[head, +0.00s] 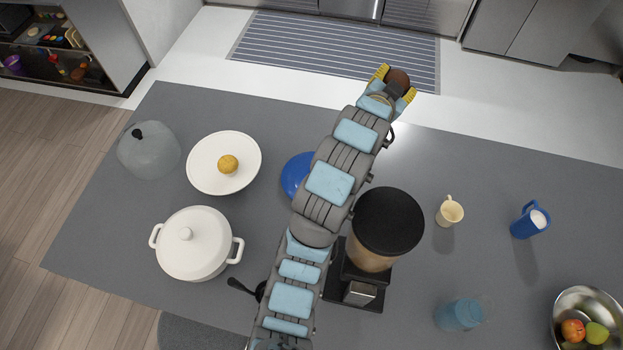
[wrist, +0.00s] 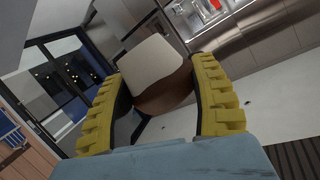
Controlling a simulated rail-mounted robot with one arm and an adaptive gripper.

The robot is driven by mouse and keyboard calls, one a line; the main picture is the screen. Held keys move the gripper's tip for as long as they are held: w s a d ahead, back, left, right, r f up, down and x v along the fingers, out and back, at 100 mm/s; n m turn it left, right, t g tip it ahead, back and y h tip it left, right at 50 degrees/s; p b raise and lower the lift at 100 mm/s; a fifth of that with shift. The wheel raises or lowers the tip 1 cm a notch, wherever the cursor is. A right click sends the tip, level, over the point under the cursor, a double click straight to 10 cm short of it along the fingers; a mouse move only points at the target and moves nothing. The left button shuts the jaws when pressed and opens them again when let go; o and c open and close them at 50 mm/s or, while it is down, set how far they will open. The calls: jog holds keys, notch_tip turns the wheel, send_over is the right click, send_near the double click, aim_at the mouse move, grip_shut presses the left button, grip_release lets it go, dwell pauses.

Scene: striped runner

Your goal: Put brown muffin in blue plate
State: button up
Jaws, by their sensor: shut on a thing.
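My gripper (head: 395,84) is shut on the brown muffin (head: 399,77), out past the far edge of the counter and near the striped runner in the head view. In the wrist view the brown muffin (wrist: 168,94) sits between the yellow fingers, tilted, with its pale base pointing away and its brown top nearer me. The blue plate (head: 292,175) lies on the counter, and my arm covers most of it. The part of the plate that shows is empty.
A white plate (head: 205,179) with a yellow muffin (head: 228,164) is left of the blue plate. A white pot (head: 194,249) and glass dome (head: 150,152) stand farther left. A coffee grinder (head: 388,222) stands close right of my arm, then a cream cup (head: 450,213) and blue mug (head: 529,222).

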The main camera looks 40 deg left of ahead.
jog(key=s+a+f+n+y+b, duration=0.1)
jog(key=s+a+f, duration=0.15)
jog(key=f, duration=0.25)
jog(key=s+a+f+b, duration=0.2)
jog(key=a+f, duration=0.1)
jog(key=f, duration=0.2)
jog(key=s+a+f+n+y+b, duration=0.1)
jog(key=s+a+f, duration=0.1)
jog(key=f, duration=0.2)
jog(key=n+g+y+b, duration=0.2)
jog(key=y+b, duration=0.1)
jog(key=b, duration=0.2)
send_over(301, 180)
jog(key=s+d, duration=0.2)
notch_tip(301, 180, down, 14)
jog(key=shift+w+a+f+p, duration=0.1)
jog(key=shift+f+p, duration=0.1)
jog(key=shift+f, duration=2.25)
jog(key=shift+w+f+p, duration=0.1)
jog(key=shift+f+p, duration=0.05)
jog(key=shift+f, duration=2.25)
jog(key=shift+f, duration=0.1)
